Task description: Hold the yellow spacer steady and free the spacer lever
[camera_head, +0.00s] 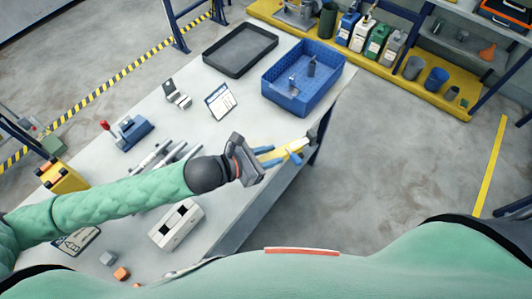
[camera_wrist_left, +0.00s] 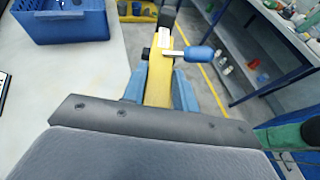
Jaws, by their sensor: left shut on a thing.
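The yellow spacer (camera_head: 296,145) is a bar with a dark far end, above the right edge of the table. My left gripper (camera_head: 275,155) is shut on the yellow spacer, with a blue finger on each side. In the left wrist view the spacer (camera_wrist_left: 158,80) points away from me between the fingers of the left gripper (camera_wrist_left: 159,92). The spacer lever (camera_wrist_left: 198,53), with a blue handle on a pale metal arm, sticks out to the right, apart from the fingers. In the head view the lever (camera_head: 295,157) is small. My right gripper is out of view.
A blue bin (camera_head: 270,92) holding parts stands on the table beyond the gripper, with a black tray (camera_head: 240,32) to its left. A white block (camera_head: 177,224) and grey rods (camera_head: 160,155) lie nearer. Open floor (camera_head: 400,160) lies right of the table.

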